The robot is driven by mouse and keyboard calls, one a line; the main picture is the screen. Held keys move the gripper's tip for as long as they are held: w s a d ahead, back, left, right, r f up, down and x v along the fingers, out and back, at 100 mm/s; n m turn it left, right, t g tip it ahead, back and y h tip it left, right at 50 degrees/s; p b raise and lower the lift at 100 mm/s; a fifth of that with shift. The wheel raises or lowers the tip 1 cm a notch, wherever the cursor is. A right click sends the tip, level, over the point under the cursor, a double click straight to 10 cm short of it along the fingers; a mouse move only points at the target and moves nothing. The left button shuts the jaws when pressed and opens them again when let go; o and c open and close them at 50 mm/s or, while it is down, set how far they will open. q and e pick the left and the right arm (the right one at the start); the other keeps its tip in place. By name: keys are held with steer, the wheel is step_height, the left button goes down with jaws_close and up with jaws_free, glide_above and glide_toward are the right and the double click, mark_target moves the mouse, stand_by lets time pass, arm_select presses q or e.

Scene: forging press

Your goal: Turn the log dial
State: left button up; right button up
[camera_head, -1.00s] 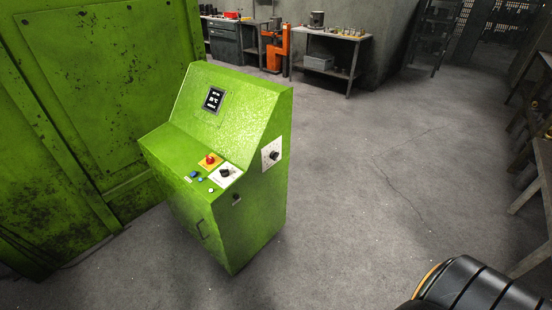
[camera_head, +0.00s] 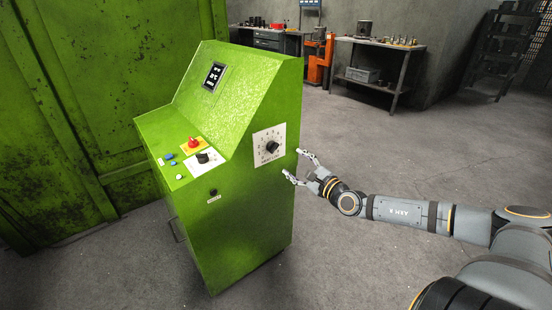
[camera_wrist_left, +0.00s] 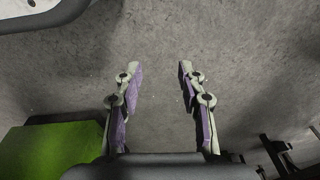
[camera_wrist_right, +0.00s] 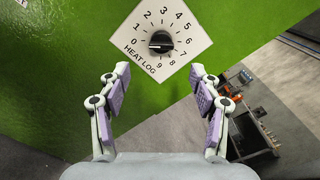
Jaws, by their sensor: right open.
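The log dial (camera_head: 272,147) is a black knob on a white numbered plate on the right side of the green console (camera_head: 240,215). In the right wrist view the dial (camera_wrist_right: 160,42) sits on a tilted plate marked "HEAT LOG" with numbers around it. My right gripper (camera_head: 294,166) is open and empty, just right of the plate and apart from the dial. In its wrist view the fingers (camera_wrist_right: 160,82) stand either side of the view, below the knob. My left gripper (camera_wrist_left: 158,75) is open and empty above the floor; it is not in the head view.
The console's sloped top carries a red button (camera_head: 193,142), another black knob (camera_head: 203,157) and a small display (camera_head: 215,75). A green wall stands at left. A workbench (camera_head: 378,80) and an orange press (camera_head: 320,62) stand behind. The floor at right is clear.

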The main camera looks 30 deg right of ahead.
mark_target(275, 149)
steer(key=w+p, duration=0.1)
steer(key=w, duration=0.2)
steer(key=w+p, duration=0.1)
steer(key=w, duration=0.2)
steer(key=w+p, duration=0.2)
steer(key=w, duration=0.1)
steer(key=shift+w+a+r, duration=0.15)
steer(key=shift+a+r, duration=0.05)
steer(key=shift+a, duration=0.05)
steer(key=shift+w+a+f, duration=0.1)
steer(key=shift+w, duration=0.45)
arm_select(q)
steer(key=s+a+f, duration=0.2)
steer(key=s+f, duration=0.4)
steer(key=shift+s+a+f, duration=0.15)
steer(key=shift+s, duration=0.05)
arm_select(e)
steer(key=c, duration=1.1)
